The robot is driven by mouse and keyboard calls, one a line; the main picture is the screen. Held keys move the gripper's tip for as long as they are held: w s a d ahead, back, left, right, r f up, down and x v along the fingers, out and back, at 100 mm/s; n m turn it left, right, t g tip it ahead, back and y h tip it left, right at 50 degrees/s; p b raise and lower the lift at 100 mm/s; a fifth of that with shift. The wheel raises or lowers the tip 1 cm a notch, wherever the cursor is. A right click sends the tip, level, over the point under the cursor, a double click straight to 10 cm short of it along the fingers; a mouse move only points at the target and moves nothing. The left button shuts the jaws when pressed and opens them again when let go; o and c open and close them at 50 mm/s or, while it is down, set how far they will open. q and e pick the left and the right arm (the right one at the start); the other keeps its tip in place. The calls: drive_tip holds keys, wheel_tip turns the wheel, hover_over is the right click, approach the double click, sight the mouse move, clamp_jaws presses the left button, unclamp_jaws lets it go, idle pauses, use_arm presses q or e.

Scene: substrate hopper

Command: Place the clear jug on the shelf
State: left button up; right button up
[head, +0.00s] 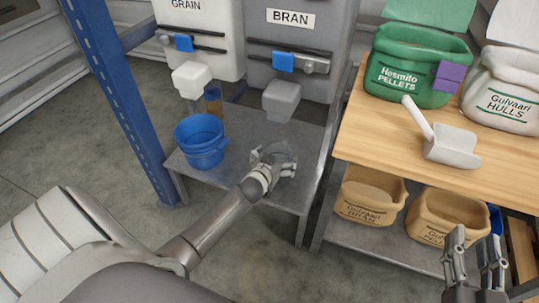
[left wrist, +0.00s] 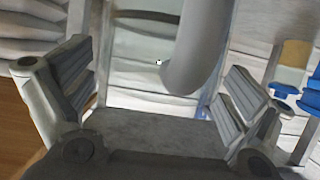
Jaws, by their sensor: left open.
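My left gripper (head: 276,158) is open over the front right of that table, to the right of the bucket and apart from the jug. In the left wrist view its fingers (left wrist: 160,100) are spread with nothing held between them. My right gripper (head: 476,255) is open and empty at the lower right. A lower grey shelf (head: 375,242) runs under the wooden bench.
The blue bucket (head: 202,142) stands left on the metal table (head: 238,186). The bran hopper's grey spout (head: 281,100) hangs behind my left gripper. The wooden bench (head: 375,140) carries sacks and a white scoop (head: 450,146). A blue post (head: 120,95) stands left.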

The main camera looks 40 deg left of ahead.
use_arm(q)
drive_tip(key=p+v, duration=0.2)
drive_tip(key=v, duration=0.4)
drive_tip(key=s+d+r+m+g+h+p, duration=0.1)
drive_tip(key=s+d+r+m+g+h, duration=0.1)
drive_tip(key=s+d, duration=0.6)
drive_tip(key=s+d+r+m+g+h, duration=0.2)
drive_tip(key=s+d+r, duration=0.4)
drive_tip(key=s+d, duration=0.3)
drive_tip(key=s+m+g, duration=0.1)
drive_tip(key=s, duration=0.3)
drive_tip(key=shift+r+g+p, duration=0.2)
drive_tip(key=shift+g+p, duration=0.15)
drive_tip(key=shift+g, duration=0.05)
use_arm(e)
drive_tip(key=s+d+f+g+h, duration=0.1)
drive_tip(key=s+d+f+g, duration=0.1)
drive_tip(key=s+f+g, duration=0.3)
drive_tip(key=s+d+f+g+h, duration=0.1)
drive_tip(key=s+d+f+g, duration=0.1)
drive_tip(key=s+f+g, duration=0.3)
wheel_tip(320, 180, down, 4)
drive_tip(key=shift+d+f+m+h, duration=0.15)
drive_tip(key=shift+d+m+h, duration=0.15)
drive_tip(key=shift+d+h, duration=0.1)
use_arm(q)
drive_tip(key=shift+d+f, duration=0.1)
drive_tip(key=shift+d, duration=0.05)
use_arm(e)
drive_tip(key=shift+f, duration=0.15)
